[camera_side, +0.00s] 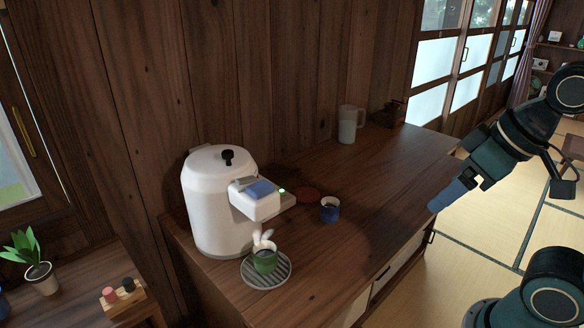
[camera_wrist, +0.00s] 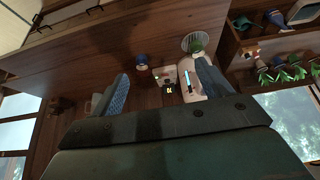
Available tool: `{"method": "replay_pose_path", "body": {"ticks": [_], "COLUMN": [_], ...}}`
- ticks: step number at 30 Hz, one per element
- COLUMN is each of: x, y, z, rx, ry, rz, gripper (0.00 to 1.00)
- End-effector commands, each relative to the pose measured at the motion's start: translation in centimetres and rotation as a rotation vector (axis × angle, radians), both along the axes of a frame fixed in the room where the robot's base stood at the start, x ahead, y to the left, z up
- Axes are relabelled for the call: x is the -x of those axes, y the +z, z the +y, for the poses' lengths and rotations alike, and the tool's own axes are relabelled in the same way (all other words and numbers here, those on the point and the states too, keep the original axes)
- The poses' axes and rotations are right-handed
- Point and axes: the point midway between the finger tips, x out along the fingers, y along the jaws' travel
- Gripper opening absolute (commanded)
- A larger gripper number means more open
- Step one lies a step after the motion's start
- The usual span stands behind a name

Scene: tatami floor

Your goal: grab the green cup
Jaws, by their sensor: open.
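The green cup (camera_side: 264,262) stands upright on a round ribbed tray (camera_side: 281,270), in front of the white dispenser (camera_side: 212,190) and below its spout. In the wrist view the green cup (camera_wrist: 199,43) is near the top, just beyond the right finger. My gripper (camera_side: 452,195) is open and empty, to the right of the counter in the side view and well apart from the cup. Its two blue fingers stand wide apart in the wrist view (camera_wrist: 162,85).
A dark blue cup (camera_side: 330,210) stands on the wooden counter (camera_side: 370,190), right of the dispenser. A red-brown disc (camera_side: 307,194) lies nearby. A pale pitcher (camera_side: 350,124) stands at the back. A low shelf at left holds a potted plant (camera_side: 40,275). The counter's right part is clear.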

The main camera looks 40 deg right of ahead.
Motion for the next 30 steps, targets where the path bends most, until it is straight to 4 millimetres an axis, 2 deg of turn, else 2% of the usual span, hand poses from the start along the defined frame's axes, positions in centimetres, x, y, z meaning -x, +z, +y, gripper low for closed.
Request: {"method": "replay_pose_path", "body": {"ticks": [5, 11, 22, 30], "x": [-0.3, -1.9, -8.3, -13.2], "y": [0.0, 0.1, -0.8, -2.9], "z": [0.0, 0.3, 1.0, 1.3], "rx": [0.004, 0.025, 0.078, 0.092], "ry": [0.012, 0.078, 0.336, 0.538], "rz": [0.004, 0.027, 0.094, 0.127], "gripper": [0.78, 0.78, 0.78, 0.78]}}
